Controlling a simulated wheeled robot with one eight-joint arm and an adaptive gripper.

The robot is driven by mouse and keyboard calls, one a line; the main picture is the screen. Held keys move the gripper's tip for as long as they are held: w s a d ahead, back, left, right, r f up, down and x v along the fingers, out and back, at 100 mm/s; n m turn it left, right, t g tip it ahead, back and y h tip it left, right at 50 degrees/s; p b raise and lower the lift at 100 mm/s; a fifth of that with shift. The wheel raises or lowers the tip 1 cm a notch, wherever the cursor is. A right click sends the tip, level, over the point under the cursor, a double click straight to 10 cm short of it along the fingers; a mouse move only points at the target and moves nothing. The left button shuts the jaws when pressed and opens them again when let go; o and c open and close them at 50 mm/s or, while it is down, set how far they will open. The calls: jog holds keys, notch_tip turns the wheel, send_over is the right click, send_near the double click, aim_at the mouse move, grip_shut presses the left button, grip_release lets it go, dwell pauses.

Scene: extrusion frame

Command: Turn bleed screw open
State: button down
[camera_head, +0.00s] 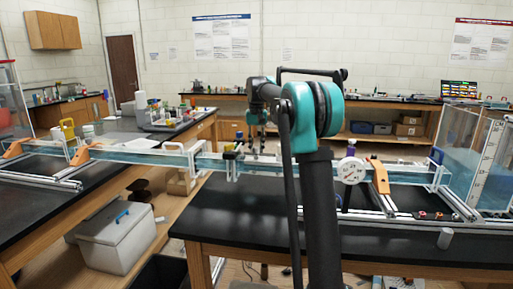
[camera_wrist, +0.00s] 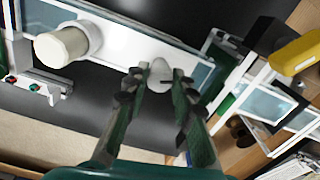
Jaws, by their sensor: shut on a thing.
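In the wrist view my gripper (camera_wrist: 159,88) points at a small pale rounded knob with a dark slot, which looks like the bleed screw (camera_wrist: 159,72). The two dark fingertips are on either side of it, shut on it. In the head view my gripper (camera_head: 256,147) is partly behind my arm, just above the long clear channel. The screw is too small to make out there.
The clear water channel (camera_head: 205,161) runs across black-topped benches. A round white dial (camera_head: 351,170) and an orange bracket (camera_head: 379,176) stand to the right. In the wrist view a cream cylinder (camera_wrist: 62,46) sticks out at upper left.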

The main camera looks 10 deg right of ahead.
aim_at(257, 147)
jog(key=n, duration=0.4)
jog(key=shift+n, duration=0.3)
jog(key=n, duration=0.4)
jog(key=shift+n, duration=0.3)
jog(key=c, duration=1.3)
grip_release()
jog(key=shift+o, duration=0.2)
notch_tip(257, 147, up, 12)
